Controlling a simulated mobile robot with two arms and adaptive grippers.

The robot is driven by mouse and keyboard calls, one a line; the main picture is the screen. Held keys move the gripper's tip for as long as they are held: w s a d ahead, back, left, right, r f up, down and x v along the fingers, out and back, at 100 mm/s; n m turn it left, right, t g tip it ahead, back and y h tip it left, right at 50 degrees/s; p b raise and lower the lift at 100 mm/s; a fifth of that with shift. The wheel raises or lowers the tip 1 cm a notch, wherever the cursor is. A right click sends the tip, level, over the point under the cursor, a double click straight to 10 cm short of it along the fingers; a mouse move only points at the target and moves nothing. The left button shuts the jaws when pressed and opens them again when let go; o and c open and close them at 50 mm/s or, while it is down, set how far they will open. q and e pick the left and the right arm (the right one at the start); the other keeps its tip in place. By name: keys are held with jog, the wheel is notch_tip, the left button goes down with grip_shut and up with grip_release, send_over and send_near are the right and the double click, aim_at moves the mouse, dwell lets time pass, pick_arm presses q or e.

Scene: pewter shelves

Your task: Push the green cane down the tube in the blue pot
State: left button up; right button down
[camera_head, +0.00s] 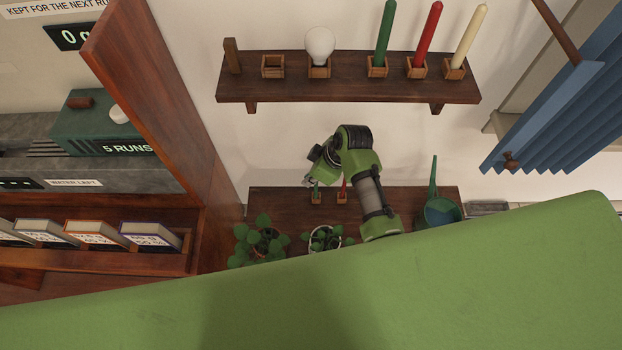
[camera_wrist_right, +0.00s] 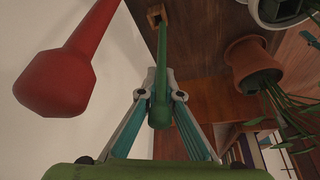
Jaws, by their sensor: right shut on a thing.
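The green cane (camera_wrist_right: 161,70) runs up the middle of the right wrist view, its rounded near end between the fingers of my right gripper (camera_wrist_right: 160,95). My right gripper is shut on it. The cane's far end reaches a small wooden holder (camera_wrist_right: 155,14); I cannot tell whether it is still seated there. In the head view my right gripper (camera_head: 308,182) is over the lower shelf, at the green cane (camera_head: 316,190). I cannot pick out a blue pot or its tube. My left gripper is not in view.
A red cane (camera_wrist_right: 62,72) stands close beside my gripper. Potted plants (camera_head: 262,243) and a teal watering can (camera_head: 440,212) share the lower shelf (camera_head: 395,195). The upper shelf (camera_head: 345,92) holds a bulb and tall green, red and cream sticks.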

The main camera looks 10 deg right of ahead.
jog(key=s+a+r, duration=0.5)
jog(key=s+r, duration=0.4)
jog(key=s, duration=0.3)
jog(key=shift+a, duration=0.25)
